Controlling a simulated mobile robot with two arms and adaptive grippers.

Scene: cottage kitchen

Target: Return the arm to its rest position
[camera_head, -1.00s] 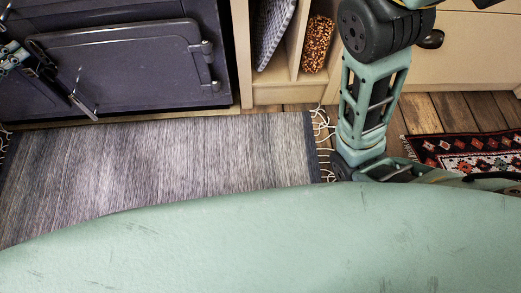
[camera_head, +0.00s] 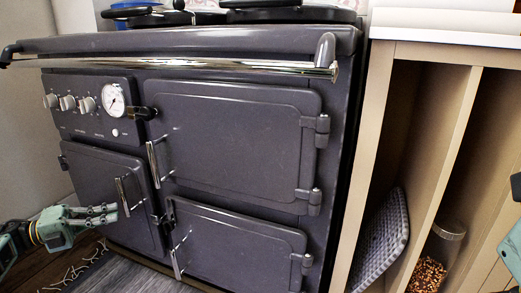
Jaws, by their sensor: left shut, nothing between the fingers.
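My left gripper (camera_head: 112,213) comes in from the left edge at low height. Its fingers are shut with nothing between them. In the picture the fingertips lie close to the chrome handle (camera_head: 123,197) of the lower left stove door (camera_head: 105,190); I cannot tell whether they touch it. That door looks closed. Part of my other arm shows at the right edge, but its gripper is not in the picture.
The dark grey stove (camera_head: 230,140) fills the middle, with a chrome rail (camera_head: 180,66) along its front. To the right, an open wooden cabinet (camera_head: 435,130) holds a woven grey item (camera_head: 383,243) and a jar (camera_head: 433,262). A grey rug (camera_head: 125,275) lies in front.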

